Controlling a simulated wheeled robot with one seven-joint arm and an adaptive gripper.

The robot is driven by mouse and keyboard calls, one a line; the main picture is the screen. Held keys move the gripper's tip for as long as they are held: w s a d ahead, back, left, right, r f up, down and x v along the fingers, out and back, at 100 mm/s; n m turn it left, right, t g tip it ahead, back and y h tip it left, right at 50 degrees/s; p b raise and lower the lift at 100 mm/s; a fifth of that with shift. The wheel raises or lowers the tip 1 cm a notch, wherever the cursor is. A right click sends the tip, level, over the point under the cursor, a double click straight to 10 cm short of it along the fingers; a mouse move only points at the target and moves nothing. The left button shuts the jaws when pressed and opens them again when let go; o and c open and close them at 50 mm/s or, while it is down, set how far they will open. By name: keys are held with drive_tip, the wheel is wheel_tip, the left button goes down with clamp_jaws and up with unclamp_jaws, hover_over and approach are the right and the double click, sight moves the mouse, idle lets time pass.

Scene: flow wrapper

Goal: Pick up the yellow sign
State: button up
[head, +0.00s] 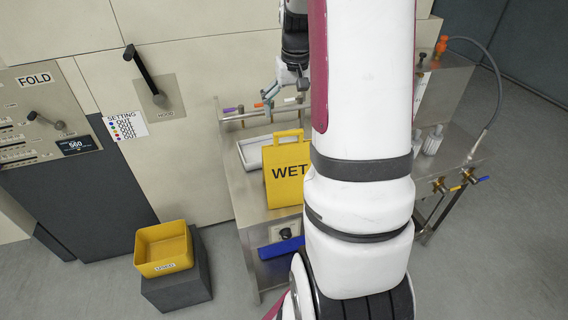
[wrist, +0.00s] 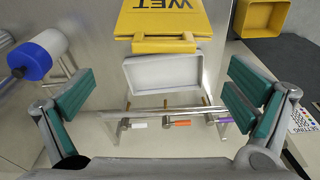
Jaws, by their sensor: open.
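The yellow sign (head: 284,172), marked WET and with a handle on top, stands on the metal table, its right part hidden behind my arm in the head view. In the wrist view the yellow sign (wrist: 165,24) is at the top, with its handle towards a white tray. My gripper (wrist: 165,100) is open, its green-padded fingers wide apart on the left and right, with nothing held between them. The sign lies beyond the fingertips. In the head view my gripper (head: 285,88) is small, above the back of the table.
A white tray (wrist: 162,74) and a metal rail (wrist: 160,112) with coloured-tipped pegs lie between the fingers in the wrist view. A yellow bin (head: 162,247) stands on a dark block at left. A blue-capped white roller (wrist: 38,56) is at left in the wrist view.

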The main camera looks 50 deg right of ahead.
sight(289, 131)
drive_tip(key=f, duration=0.4)
drive_tip(key=shift+w+d+f, duration=0.15)
drive_tip(key=shift+w+f, duration=0.15)
drive_tip(key=shift+f, duration=0.1)
drive_tip(key=shift+w+f+p, duration=0.25)
drive_tip(key=shift+f+p, duration=0.2)
drive_tip(key=shift+f, duration=0.9)
drive_tip(key=shift+w+f+p, duration=0.2)
drive_tip(key=shift+f+p, duration=0.2)
drive_tip(key=shift+f, duration=0.9)
drive_tip(key=shift+c, duration=0.5)
drive_tip(key=c, duration=1.8)
